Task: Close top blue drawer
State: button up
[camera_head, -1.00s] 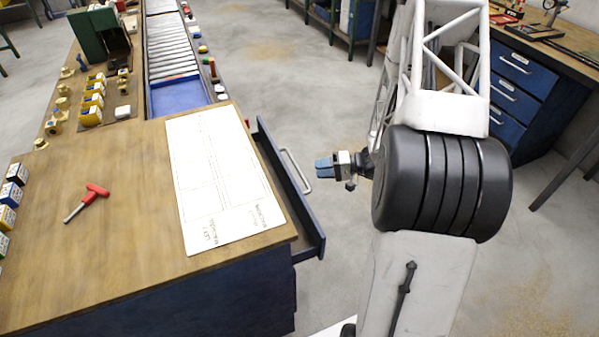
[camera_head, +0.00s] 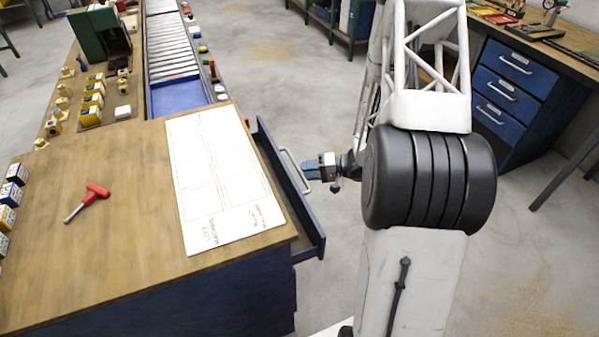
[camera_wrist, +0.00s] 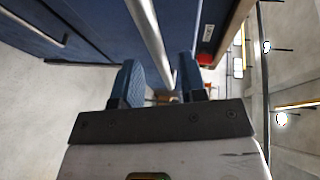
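The top blue drawer (camera_head: 312,235) stands pulled out from the right side of the wooden-topped workbench. Its pale metal handle (camera_head: 290,168) is on the drawer's outer face. My gripper (camera_head: 306,170) is at the handle, its blue fingers pointing left toward the drawer front. In the wrist view the two blue fingers (camera_wrist: 160,88) are apart, and the handle bar (camera_wrist: 148,35) runs down into the space between them. I cannot tell whether either finger touches the bar.
The workbench top (camera_head: 110,240) carries a white drawing sheet (camera_head: 222,175), a red-handled tool (camera_head: 88,202) and several small boxes. A roller conveyor (camera_head: 172,55) lies beyond. Another bench with blue drawers (camera_head: 510,85) stands at right.

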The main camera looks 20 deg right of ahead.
aim_at(299, 170)
jog(key=shift+x, duration=1.6)
grip_shut()
